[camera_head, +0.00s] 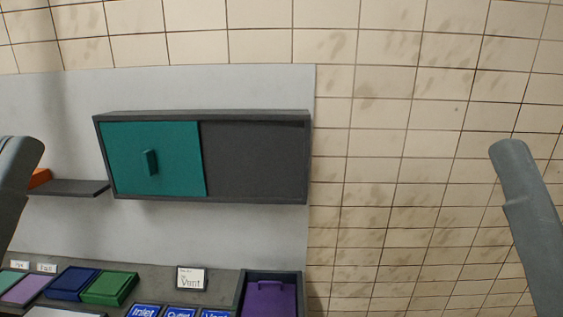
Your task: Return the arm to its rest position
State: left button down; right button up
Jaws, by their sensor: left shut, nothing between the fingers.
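A grey link of my left arm stands at the left edge, in front of the left end of a small dark shelf (75,188). A grey link of my right arm rises at the right edge in front of the tiled wall. No fingertips of either gripper show in this view. Both arm links stand apart, with a wide gap between them.
A dark wall cabinet (255,160) has a teal sliding door (178,160) over its left half. An orange thing (40,178) sits on the shelf.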

notch_tip(320, 180, up, 21)
jog(key=p, duration=1.6)
jog(key=shift+f+p, duration=0.2)
jog(key=shift+p, duration=0.2)
